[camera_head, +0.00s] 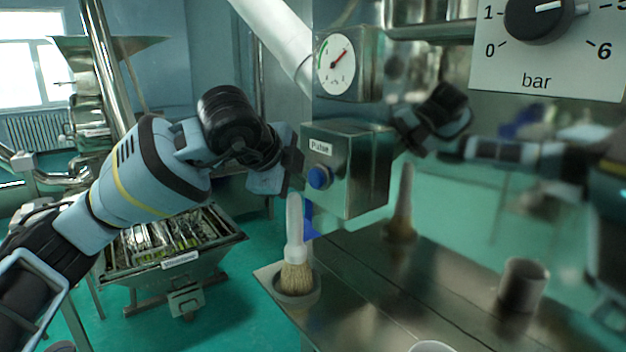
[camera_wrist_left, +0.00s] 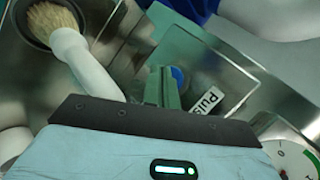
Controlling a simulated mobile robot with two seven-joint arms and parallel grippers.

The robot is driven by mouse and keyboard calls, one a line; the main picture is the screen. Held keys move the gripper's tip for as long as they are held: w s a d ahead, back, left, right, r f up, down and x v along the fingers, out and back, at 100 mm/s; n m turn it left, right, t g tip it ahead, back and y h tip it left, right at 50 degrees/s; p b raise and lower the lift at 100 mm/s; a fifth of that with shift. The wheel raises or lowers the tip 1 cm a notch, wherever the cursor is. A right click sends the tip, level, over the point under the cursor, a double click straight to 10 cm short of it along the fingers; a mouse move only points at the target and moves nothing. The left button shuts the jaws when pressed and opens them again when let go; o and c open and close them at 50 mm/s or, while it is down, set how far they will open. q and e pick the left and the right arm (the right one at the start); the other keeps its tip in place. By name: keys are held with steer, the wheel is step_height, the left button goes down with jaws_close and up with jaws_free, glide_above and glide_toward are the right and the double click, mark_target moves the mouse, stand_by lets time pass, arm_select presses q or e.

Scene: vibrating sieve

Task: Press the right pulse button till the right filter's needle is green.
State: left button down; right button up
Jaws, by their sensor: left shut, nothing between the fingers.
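A steel box (camera_head: 360,170) labelled "Pulse" carries a blue pulse button (camera_head: 319,178) on its front. A round white gauge (camera_head: 336,65) sits above it; its red needle points to the upper right, away from the green arc on the dial's left. My left gripper (camera_head: 296,176) is shut and empty, close to the button's left side. In the left wrist view the shut fingers (camera_wrist_left: 162,88) are beside the blue button (camera_wrist_left: 177,75), and I cannot tell whether they touch it. Part of the gauge (camera_wrist_left: 292,160) shows there, its needle unclear. My right gripper is not in view.
A brush (camera_head: 296,250) stands in a round holder on the steel ledge (camera_head: 350,305) below the box. A dial marked "bar" (camera_head: 540,15) is at the upper right. The polished steel wall mirrors my arm and the brush. A labelled hopper (camera_head: 185,255) stands at left.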

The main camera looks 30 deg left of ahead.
arm_select(q)
steer(key=shift+w+d, duration=0.1)
steer(key=shift+w, duration=0.05)
steer(key=shift+w+d, duration=0.1)
steer(key=shift+w, duration=0.15)
steer(key=shift+w+d, duration=0.15)
steer(key=shift+w, duration=0.3)
stand_by(0.9)
steer(key=shift+s, duration=0.15)
steer(key=shift+s+a, duration=0.35)
steer(key=shift+s, duration=0.35)
steer(key=s, duration=0.1)
steer(key=s+a, duration=0.1)
steer(key=s, duration=0.1)
steer(key=s+a+b, duration=0.1)
steer(key=shift+s, duration=0.35)
stand_by(0.3)
